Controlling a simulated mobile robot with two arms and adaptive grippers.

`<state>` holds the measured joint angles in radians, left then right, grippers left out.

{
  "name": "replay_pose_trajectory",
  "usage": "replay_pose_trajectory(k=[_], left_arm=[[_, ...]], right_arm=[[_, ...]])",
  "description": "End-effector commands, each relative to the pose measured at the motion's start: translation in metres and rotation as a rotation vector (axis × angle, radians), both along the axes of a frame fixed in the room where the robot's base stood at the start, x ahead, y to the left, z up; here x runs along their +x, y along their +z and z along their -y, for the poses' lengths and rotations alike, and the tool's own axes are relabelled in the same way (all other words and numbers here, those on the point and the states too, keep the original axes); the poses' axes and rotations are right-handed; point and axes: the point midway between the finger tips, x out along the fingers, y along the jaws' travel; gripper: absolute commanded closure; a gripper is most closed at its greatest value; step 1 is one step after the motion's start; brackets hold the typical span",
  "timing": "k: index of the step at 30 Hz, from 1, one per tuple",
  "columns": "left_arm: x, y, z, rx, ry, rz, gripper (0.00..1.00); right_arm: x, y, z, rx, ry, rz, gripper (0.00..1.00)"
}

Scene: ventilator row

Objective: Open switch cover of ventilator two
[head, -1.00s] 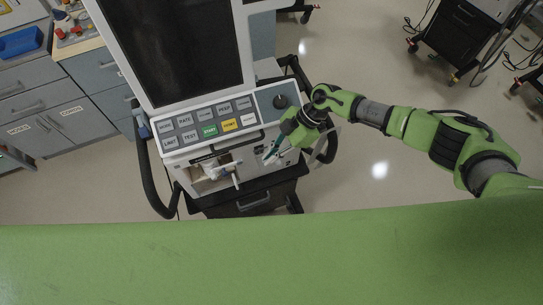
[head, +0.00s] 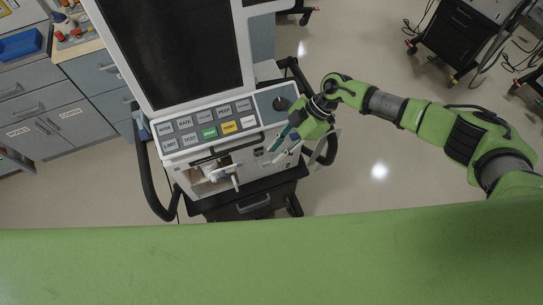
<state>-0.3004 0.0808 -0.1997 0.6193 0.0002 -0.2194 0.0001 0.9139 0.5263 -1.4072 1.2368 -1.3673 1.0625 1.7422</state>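My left gripper is not in view.
Black handles (head: 150,180) flank the ventilator, and a dark cart drawer (head: 253,205) sits below it. Grey cabinets (head: 40,120) with a blue tray (head: 20,43) stand at left. Another dark cart (head: 462,40) stands at the back right.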

Motion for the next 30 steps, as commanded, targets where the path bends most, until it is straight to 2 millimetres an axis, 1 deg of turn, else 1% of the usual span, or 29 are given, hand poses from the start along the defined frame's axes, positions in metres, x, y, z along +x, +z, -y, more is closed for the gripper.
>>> replay_pose_trajectory(k=[1,6,9,12,17,30], left_arm=[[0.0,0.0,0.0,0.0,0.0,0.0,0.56],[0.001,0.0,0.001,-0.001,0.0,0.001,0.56],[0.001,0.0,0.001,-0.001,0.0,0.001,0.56],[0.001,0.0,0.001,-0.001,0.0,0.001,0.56],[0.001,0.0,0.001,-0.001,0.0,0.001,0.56],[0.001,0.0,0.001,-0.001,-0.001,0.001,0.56]], right_arm=[[0.004,0.01,0.008,-0.001,-0.002,0.004,0.78],[0.011,0.038,0.027,0.0,-0.002,0.003,0.78],[0.014,0.05,0.035,-0.001,-0.001,0.002,0.78],[0.016,0.058,0.041,0.0,-0.001,0.001,0.78],[0.016,0.063,0.043,0.001,0.001,0.0,0.78],[0.017,0.063,0.043,0.0,0.001,0.001,0.78]])
